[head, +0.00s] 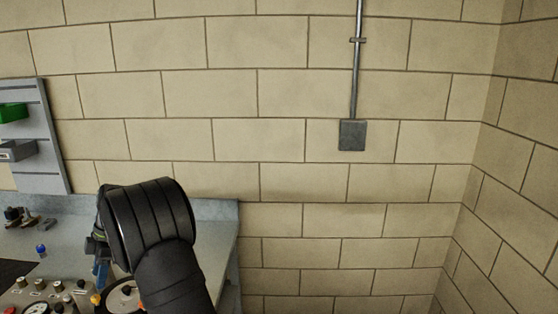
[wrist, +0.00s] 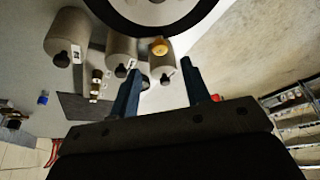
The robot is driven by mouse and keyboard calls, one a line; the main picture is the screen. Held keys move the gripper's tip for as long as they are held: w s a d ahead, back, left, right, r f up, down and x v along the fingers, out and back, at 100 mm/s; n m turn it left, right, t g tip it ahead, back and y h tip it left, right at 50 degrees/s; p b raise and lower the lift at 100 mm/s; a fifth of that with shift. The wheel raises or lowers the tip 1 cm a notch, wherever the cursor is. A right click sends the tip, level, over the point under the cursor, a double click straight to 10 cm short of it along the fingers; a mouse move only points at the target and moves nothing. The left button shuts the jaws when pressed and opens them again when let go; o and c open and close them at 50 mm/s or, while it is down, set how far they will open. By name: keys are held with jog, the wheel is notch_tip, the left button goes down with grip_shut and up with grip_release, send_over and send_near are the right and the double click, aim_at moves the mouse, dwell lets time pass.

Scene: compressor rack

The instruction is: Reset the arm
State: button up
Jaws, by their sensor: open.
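My gripper (wrist: 163,88) shows in the wrist view with its two blue fingers spread apart and nothing between them. In the head view my black arm rises from the bottom edge over the right part of the workbench (head: 216,250), and it hides most of the gripper. A round white dial or disc with a dark rim (wrist: 150,10) lies beyond the fingertips in the wrist view. I cannot tell whether the fingers touch anything.
Grey cylinders (wrist: 68,36) with dark caps stand left of the fingers in the wrist view. A panel with knobs (head: 40,286) is at the bench's left front. A blue item (head: 41,249) and a grey wall rack with bins (head: 38,135) are farther left. Right of the bench is clear.

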aim_at(95, 296)
jog(key=x, duration=0.5)
jog(key=shift+s+a+f, duration=0.1)
jog(key=shift+f, duration=0.2)
